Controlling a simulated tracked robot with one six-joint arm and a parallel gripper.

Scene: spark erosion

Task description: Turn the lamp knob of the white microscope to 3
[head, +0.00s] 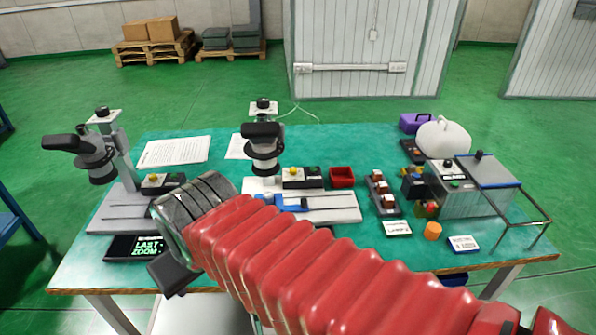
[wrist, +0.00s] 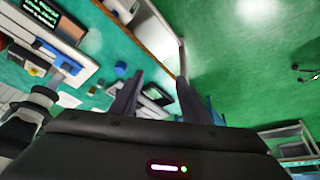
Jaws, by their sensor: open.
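Two microscopes stand on the green table. The left one (head: 97,158) has a pale grey base plate, the middle one (head: 265,150) a whitish one; which is called white is unclear. Each has a small box with a yellow knob, at the left (head: 153,177) and in the middle (head: 292,171). Knob marks are too small to read. My gripper (head: 168,274) hangs near the table's front left, in front of the bases, largely hidden by my red-sleeved arm. In the wrist view my gripper (wrist: 158,62) has its fingers apart and nothing between them.
A dark display (head: 137,247) reading "LAST ZOOM" lies at the front left. A red bin (head: 341,177), an orange cylinder (head: 433,230) and a clear-sided box (head: 470,202) stand to the right. Papers (head: 174,152) lie at the back left. My arm crosses the table's front.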

